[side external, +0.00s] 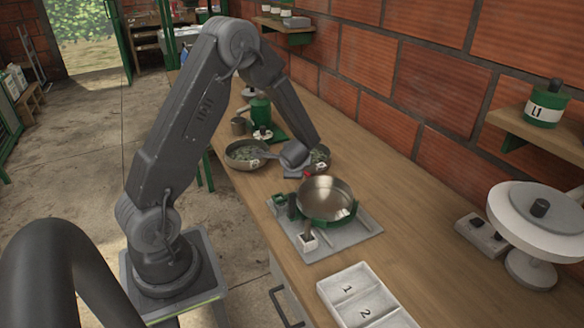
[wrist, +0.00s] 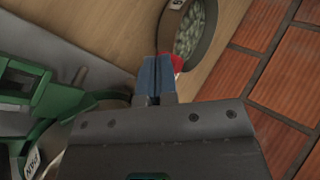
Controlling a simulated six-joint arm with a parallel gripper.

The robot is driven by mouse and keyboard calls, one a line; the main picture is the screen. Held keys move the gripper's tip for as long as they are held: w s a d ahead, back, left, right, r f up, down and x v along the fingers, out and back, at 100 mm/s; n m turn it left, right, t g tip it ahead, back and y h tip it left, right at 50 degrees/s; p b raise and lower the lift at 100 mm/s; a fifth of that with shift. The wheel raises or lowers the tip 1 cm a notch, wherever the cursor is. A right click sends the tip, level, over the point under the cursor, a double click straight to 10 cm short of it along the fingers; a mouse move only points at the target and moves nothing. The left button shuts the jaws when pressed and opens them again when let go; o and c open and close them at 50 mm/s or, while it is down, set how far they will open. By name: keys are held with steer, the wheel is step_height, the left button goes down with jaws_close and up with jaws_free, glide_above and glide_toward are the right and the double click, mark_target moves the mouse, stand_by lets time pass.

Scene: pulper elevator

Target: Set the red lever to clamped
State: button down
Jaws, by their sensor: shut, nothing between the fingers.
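The red lever (side external: 307,174) shows as a small red spot at the back edge of the green holder (side external: 350,218) around a steel pan (side external: 326,193). In the wrist view a red piece (wrist: 177,63) shows just right of my fingertips, partly hidden behind them. My gripper (wrist: 157,62) is shut with nothing between its fingers. In the side view my gripper (side external: 297,173) is down close to the lever; whether it touches the lever I cannot tell. The lever's setting cannot be made out. Green holder parts (wrist: 40,110) fill the left of the wrist view.
The holder stands on a grey plate (side external: 318,250) on the wooden bench (side external: 415,235). A bowl of green beans (side external: 245,153) is behind it, and another bowl (wrist: 197,35) is beyond my fingers. A numbered white tray (side external: 362,300) lies in front. A white scale (side external: 540,225) stands right, near the brick wall.

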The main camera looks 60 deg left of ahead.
steer(key=shift+w+a, duration=0.25)
steer(key=shift+w, duration=0.05)
steer(key=shift+w+a, duration=0.1)
steer(key=shift+w, duration=0.05)
stand_by(0.6)
steer(key=shift+s+d, duration=0.2)
steer(key=shift+s, duration=0.4)
steer(key=s, duration=0.1)
steer(key=s+d, duration=0.1)
steer(key=s, duration=0.1)
steer(key=s+d+r, duration=0.1)
steer(key=s+r, duration=0.5)
steer(key=r, duration=0.1)
steer(key=shift+s+d, duration=0.35)
steer(key=shift+d, duration=0.05)
steer(key=shift+f, duration=0.1)
steer(key=s+d+r+n+h, duration=0.1)
steer(key=s+d+r+h, duration=0.1)
steer(key=d+r, duration=0.3)
steer(key=s+d+r+n+t+h, duration=0.1)
steer(key=d+r, duration=0.4)
steer(key=d, duration=0.6)
steer(key=s+d+r+n+h, duration=0.3)
steer(key=s+d+r+h, duration=0.2)
steer(key=d, duration=0.4)
steer(key=shift+s+r, duration=0.25)
steer(key=shift+s, duration=0.05)
